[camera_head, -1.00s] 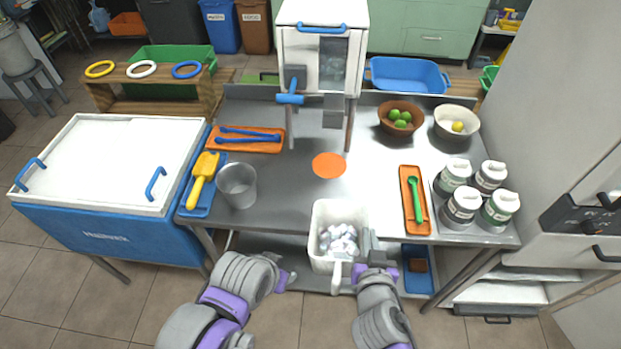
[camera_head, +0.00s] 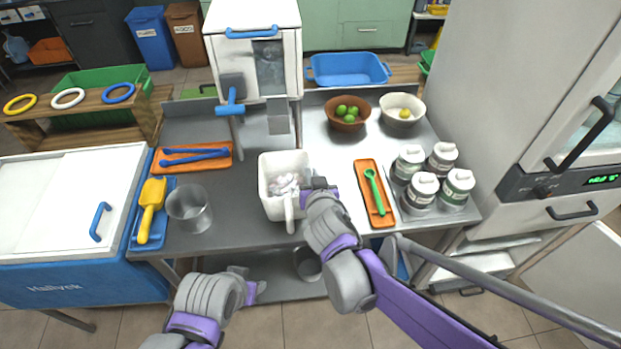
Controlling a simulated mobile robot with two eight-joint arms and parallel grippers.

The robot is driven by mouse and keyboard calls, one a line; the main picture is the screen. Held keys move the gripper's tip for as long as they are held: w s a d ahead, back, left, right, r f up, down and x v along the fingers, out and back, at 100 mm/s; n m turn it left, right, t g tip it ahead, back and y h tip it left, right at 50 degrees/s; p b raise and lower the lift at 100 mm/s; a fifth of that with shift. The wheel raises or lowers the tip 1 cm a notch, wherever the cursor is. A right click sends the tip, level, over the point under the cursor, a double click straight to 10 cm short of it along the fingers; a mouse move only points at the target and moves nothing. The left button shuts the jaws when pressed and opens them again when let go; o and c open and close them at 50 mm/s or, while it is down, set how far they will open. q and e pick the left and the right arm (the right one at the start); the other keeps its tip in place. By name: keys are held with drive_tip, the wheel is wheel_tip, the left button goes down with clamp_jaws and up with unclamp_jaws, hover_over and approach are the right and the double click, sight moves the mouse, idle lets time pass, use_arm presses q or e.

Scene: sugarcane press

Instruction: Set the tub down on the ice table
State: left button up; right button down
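The white tub (camera_head: 270,207) holds whitish ice chunks and appears upright over the front middle of the steel table (camera_head: 240,232). Whether its base touches the tabletop cannot be told. My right gripper (camera_head: 311,190) is at the tub's right wall and appears shut on its rim; the fingertips are partly hidden. The tub's handle (camera_head: 289,212) points to the front. My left gripper (camera_head: 252,284) is low in front of the table, apart from the tub, and its fingers do not show clearly.
An orange tray with a green spoon (camera_head: 375,193) lies close right of the tub, with several lidded jars (camera_head: 423,188) beyond. A clear cup (camera_head: 189,209) stands to the left. The white press (camera_head: 254,55) stands behind. Bare steel lies between cup and tub.

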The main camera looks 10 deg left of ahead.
drive_tip(key=shift+w+a, duration=0.3)
drive_tip(key=shift+w, duration=0.6)
drive_tip(key=shift+f+b, duration=0.3)
drive_tip(key=shift+f, duration=1.5)
drive_tip(key=c, duration=1.5)
unclamp_jaws()
drive_tip(key=shift+f, duration=0.1)
drive_tip(key=o, duration=0.5)
drive_tip(key=shift+c, duration=0.2)
